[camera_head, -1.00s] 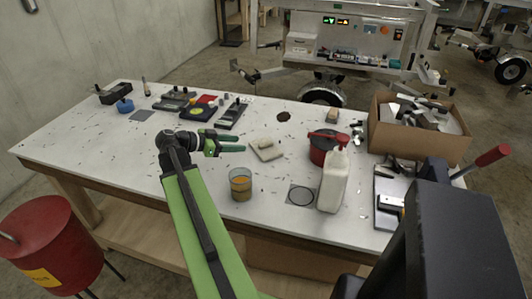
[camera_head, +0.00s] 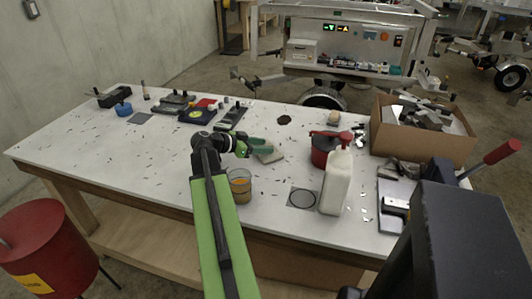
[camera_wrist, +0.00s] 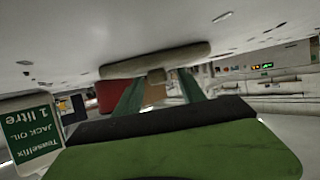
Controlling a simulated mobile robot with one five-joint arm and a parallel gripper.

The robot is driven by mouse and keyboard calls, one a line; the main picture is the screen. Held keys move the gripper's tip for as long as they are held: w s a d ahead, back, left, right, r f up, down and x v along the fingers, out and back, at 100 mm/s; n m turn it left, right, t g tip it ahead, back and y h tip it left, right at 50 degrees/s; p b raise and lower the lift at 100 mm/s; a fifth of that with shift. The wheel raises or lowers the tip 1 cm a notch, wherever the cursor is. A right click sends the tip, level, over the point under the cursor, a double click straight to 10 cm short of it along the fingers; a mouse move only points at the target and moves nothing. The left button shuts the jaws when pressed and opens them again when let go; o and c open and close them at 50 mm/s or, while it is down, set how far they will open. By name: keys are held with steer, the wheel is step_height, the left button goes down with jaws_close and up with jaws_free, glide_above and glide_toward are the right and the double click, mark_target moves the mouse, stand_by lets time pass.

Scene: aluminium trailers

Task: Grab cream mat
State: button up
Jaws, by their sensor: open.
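The cream mat (camera_head: 272,157) lies on the white table top near its middle, partly hidden behind my gripper (camera_head: 260,146) in the head view. In the wrist view, which is upside down, the mat (camera_wrist: 182,56) is a pale slab just beyond my fingers, with a small block (camera_wrist: 156,75) on it. My gripper (camera_wrist: 160,80) is open, with its two green fingers apart on either side of the block. I cannot tell whether the fingers touch the mat.
An amber-filled glass jar (camera_head: 240,186) stands close beside my arm. A red pot (camera_head: 322,150) and a white oil bottle (camera_head: 336,182) stand to the right, and a cardboard box (camera_head: 398,140) farther right. Dark tools lie at the back left. The left table top is mostly clear, with scattered chips.

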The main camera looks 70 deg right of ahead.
jaws_close()
steer(key=shift+r, duration=0.15)
steer(key=r+p, duration=0.5)
steer(key=shift+s+a, duration=0.2)
steer(key=shift+s, duration=0.2)
steer(key=s+a+r+p, duration=0.2)
steer(key=s+r+p, duration=0.4)
steer(key=s, duration=0.4)
steer(key=shift+s, duration=0.2)
